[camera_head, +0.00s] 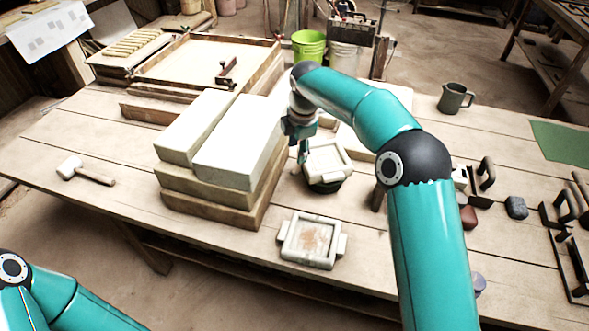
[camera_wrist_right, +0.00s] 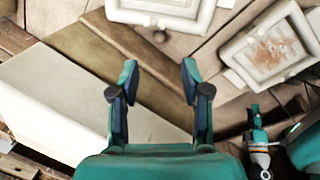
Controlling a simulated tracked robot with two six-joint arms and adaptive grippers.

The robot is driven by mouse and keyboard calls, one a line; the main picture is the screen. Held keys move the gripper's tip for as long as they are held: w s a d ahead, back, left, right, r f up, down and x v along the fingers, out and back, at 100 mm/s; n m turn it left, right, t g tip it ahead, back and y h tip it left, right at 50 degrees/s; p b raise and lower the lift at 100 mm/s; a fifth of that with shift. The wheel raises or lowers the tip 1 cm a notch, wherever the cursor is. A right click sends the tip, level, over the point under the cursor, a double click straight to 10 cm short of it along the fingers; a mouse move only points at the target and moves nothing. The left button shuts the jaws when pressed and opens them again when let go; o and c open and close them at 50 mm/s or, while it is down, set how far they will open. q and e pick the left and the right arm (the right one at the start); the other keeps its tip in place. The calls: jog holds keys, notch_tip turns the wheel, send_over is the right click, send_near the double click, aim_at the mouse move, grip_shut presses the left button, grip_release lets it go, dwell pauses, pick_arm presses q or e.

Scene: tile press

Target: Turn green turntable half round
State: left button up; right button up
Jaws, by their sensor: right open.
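The green turntable (camera_head: 325,187) is a dark disc on the bench, mostly hidden under a pale square mould frame (camera_head: 346,166). That frame also shows at the top of the right wrist view (camera_wrist_right: 165,20). My right gripper (camera_head: 302,157) points down just left of the frame, beside the stacked blocks. In the right wrist view its two fingers (camera_wrist_right: 160,82) are apart with nothing held between them. Contact with the turntable cannot be told. My left arm shows at the lower left; its gripper (camera_wrist_right: 256,128) is small at the lower right of the wrist view, jaws unclear.
Large pale blocks (camera_head: 238,150) on wooden boards stand close left of my right gripper. A second mould frame (camera_head: 311,240) with brown residue lies in front. A mallet (camera_head: 85,171) lies at the left, a mug (camera_head: 454,98) at the right. Front-left bench is clear.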

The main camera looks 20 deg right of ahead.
aim_at(295, 171)
jog(key=f, duration=0.3)
jog(key=w+f, duration=0.1)
jog(key=f, duration=0.2)
jog(key=w+f, duration=0.1)
jog(key=f, duration=0.2)
jog(key=shift+a+f, duration=0.1)
jog(key=shift+f, duration=0.3)
grip_shut()
